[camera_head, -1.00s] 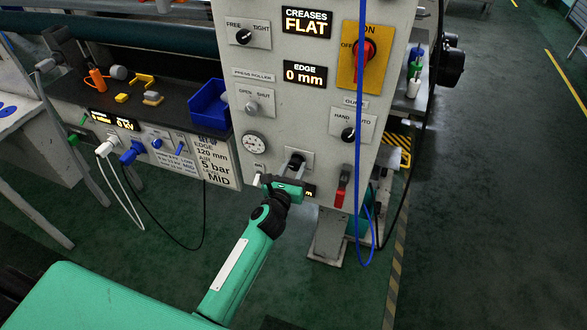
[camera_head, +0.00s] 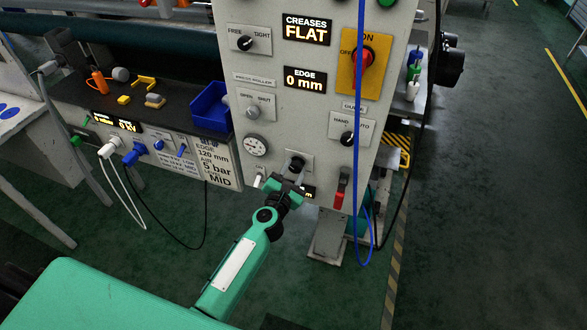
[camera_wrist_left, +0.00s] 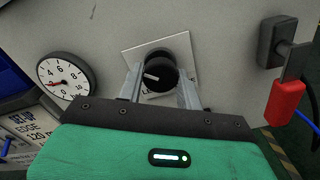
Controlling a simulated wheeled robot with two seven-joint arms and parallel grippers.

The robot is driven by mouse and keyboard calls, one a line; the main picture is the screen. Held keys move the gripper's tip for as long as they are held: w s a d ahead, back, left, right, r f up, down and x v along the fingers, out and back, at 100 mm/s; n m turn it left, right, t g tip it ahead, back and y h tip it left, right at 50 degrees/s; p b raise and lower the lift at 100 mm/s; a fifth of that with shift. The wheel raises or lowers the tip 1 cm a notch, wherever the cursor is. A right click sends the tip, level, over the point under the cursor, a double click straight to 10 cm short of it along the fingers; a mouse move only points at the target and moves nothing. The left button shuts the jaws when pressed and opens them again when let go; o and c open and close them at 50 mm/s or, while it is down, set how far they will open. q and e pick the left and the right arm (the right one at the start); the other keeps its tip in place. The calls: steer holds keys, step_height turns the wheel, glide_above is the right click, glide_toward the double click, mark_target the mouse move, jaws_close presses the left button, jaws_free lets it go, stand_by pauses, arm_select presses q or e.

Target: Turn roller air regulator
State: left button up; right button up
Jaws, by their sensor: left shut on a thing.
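The air regulator is a black round knob (camera_wrist_left: 162,72) on a pale square plate low on the grey panel. It also shows in the head view (camera_head: 297,163), partly hidden by my gripper. My left gripper (camera_head: 293,174) is shut on the knob, with one finger on each side of it in the left wrist view (camera_wrist_left: 161,88). The knob's white pointer line points left in that view. A round pressure gauge (camera_wrist_left: 65,76) with a red needle is left of the knob; it also shows in the head view (camera_head: 256,146). My right gripper is not in view.
A red-handled lever (camera_head: 340,198) sits right of the knob. A blue cable (camera_head: 360,150) hangs down the panel front. A blue bin (camera_head: 211,107) stands on the bench at left. Above are lit displays reading FLAT (camera_head: 306,29) and 0 mm (camera_head: 305,80). Open floor lies to the right.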

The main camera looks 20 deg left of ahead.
arm_select(q)
steer(key=m+p, duration=0.1)
steer(key=m, duration=0.2)
steer(key=shift+r+m, duration=0.1)
steer(key=shift+m, duration=0.3)
steer(key=shift+m+p, duration=0.3)
steer(key=shift+m, duration=0.2)
steer(key=m+p, duration=0.1)
steer(key=m, duration=0.3)
steer(key=shift+m+p, duration=0.3)
steer(key=shift+p, duration=0.05)
steer(key=m+p, duration=0.1)
steer(key=m, duration=0.3)
steer(key=shift+p, duration=0.3)
steer(key=shift+m+p, duration=0.55)
steer(key=shift+m, duration=1.15)
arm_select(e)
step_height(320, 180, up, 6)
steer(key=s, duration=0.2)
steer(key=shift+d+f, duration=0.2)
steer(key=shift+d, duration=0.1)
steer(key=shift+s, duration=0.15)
arm_select(q)
steer(key=o, duration=1)
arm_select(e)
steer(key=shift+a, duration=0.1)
